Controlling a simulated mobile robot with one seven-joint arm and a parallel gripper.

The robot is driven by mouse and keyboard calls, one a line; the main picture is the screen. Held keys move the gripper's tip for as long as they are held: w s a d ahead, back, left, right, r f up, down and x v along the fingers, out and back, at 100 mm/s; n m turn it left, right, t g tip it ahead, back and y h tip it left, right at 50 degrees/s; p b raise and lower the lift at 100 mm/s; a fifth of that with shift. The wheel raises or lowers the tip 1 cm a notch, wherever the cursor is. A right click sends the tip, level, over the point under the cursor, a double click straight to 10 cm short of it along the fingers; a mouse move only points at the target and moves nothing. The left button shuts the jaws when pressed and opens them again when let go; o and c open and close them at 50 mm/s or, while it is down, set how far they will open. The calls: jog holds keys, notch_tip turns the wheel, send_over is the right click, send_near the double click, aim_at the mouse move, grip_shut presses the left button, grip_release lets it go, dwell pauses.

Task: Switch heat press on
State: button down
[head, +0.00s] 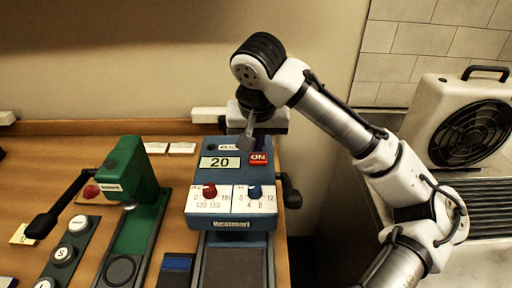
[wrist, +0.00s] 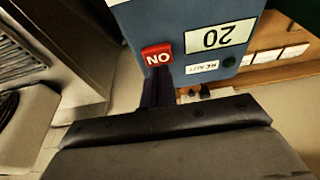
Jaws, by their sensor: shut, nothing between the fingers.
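The blue heat press (head: 231,222) stands on the wooden table, with a pale display reading 20 (head: 220,163), a red knob (head: 209,190) and a blue knob (head: 254,191). Its bright red switch (head: 258,158), marked ON, is at the panel's upper right. In the wrist view the switch (wrist: 157,55) appears upside down. My gripper (head: 246,141) is shut and empty, just above and left of the switch in the head view. In the wrist view its dark fingertips (wrist: 158,86) are right beside the switch; I cannot tell whether they touch it.
A green press (head: 134,185) with a black lever stands to the left, near a strip of round buttons (head: 66,254). A black side knob (head: 291,192) juts from the heat press's right. A fan unit (head: 465,120) stands farther right. White cards (head: 182,148) lie behind.

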jog(key=b+v, duration=0.2)
jog(key=v, duration=0.8)
jog(key=shift+r, duration=0.4)
